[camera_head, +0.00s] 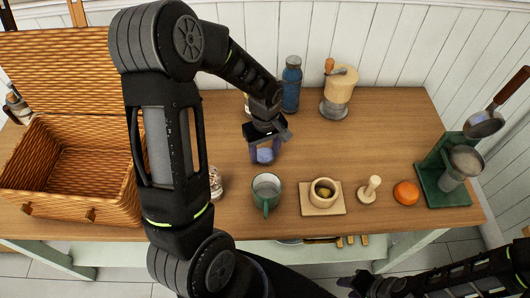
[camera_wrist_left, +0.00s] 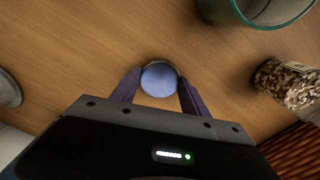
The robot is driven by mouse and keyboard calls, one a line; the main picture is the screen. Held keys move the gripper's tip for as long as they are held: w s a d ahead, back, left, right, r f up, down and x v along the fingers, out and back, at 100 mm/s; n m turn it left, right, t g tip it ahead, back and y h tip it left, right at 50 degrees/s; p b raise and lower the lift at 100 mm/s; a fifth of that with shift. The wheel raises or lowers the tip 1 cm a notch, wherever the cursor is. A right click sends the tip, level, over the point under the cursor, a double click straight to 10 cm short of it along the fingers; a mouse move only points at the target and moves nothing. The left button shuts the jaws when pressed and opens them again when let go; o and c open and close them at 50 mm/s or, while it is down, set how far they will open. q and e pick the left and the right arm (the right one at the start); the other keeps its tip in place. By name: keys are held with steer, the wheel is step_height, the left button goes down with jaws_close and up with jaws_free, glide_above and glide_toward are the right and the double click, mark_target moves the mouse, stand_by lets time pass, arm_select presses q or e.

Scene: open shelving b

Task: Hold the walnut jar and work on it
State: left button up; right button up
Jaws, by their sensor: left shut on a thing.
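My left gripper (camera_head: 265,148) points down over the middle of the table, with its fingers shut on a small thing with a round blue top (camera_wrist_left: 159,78). It also shows as a blue-purple patch between the fingers in the head view (camera_head: 263,156). Its sides are mostly hidden. In the head view this jar (camera_head: 216,183) is partly hidden by my left arm. My right gripper (camera_head: 360,284) is low at the bottom edge, its fingers unclear.
A green mug (camera_head: 266,190), a wooden board (camera_head: 322,210) with a small pot, a wooden pestle (camera_head: 369,190) and an orange (camera_head: 405,193) line the front. A blue bottle (camera_head: 291,84) and grinder (camera_head: 338,92) stand behind. An open wicker basket (camera_head: 70,190) is left, a green stand (camera_head: 443,185) right.

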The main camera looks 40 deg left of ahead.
mark_target(265, 155)
arm_select(q)
step_height(265, 155, up, 10)
steer(key=b, duration=0.1)
steer(key=shift+f, duration=0.15)
stand_by(0.6)
steer(key=w+d+r+m, duration=0.1)
steer(key=w+d+m, duration=0.9)
steer(key=d+m, duration=0.2)
steer(key=shift+d, duration=0.15)
steer(key=shift+r, duration=0.1)
